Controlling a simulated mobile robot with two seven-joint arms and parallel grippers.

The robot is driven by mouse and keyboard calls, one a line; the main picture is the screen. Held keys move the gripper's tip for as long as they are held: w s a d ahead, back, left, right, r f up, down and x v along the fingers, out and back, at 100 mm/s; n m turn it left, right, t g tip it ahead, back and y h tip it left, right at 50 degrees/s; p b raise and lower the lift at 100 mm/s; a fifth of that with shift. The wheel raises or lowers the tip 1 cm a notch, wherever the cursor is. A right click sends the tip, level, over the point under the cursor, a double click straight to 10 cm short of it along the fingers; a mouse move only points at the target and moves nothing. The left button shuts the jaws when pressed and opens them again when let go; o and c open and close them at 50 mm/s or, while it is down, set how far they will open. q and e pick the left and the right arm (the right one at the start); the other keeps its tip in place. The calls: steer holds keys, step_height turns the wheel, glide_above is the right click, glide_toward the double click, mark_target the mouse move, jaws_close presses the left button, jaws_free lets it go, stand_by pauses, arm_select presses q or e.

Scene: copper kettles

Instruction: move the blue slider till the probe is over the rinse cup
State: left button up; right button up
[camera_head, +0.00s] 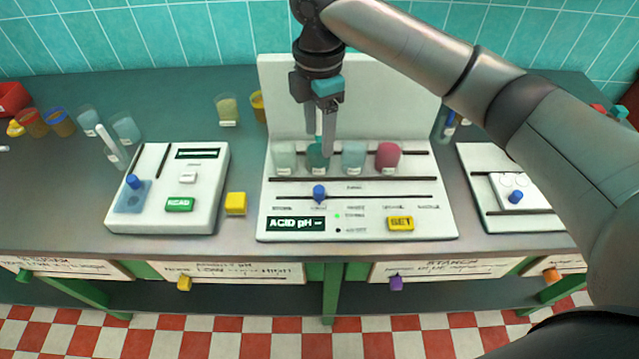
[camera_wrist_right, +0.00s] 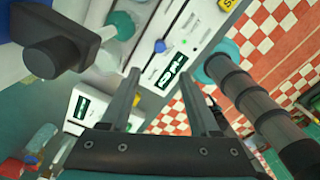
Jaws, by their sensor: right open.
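The blue slider knob (camera_head: 319,192) sits on the lower rail of the white centre panel (camera_head: 420,222), left of the middle; it also shows in the wrist view (camera_wrist_right: 160,46). Behind it stand a pale cup (camera_head: 285,157), a teal cup (camera_head: 318,161), a blue-grey cup (camera_head: 354,158) and a red cup (camera_head: 388,156). Their labels are too small to read, so I cannot tell which is the rinse cup. My left gripper is out of view.
The panel's display (camera_head: 296,224) reads ACID pH, beside a yellow SET button (camera_head: 400,223). A white READ box (camera_head: 207,190) and a yellow block (camera_head: 235,204) stand left. Another white panel with a blue knob (camera_head: 515,197) stands right. The strip before the centre panel is clear.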

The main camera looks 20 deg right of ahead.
mark_target(319, 189)
step_height(319, 189, down, 15)
steer(key=b, duration=0.2)
steer(key=shift+b, duration=0.3)
steer(key=shift+c, duration=0.2)
jaws_close()
stand_by(1.2)
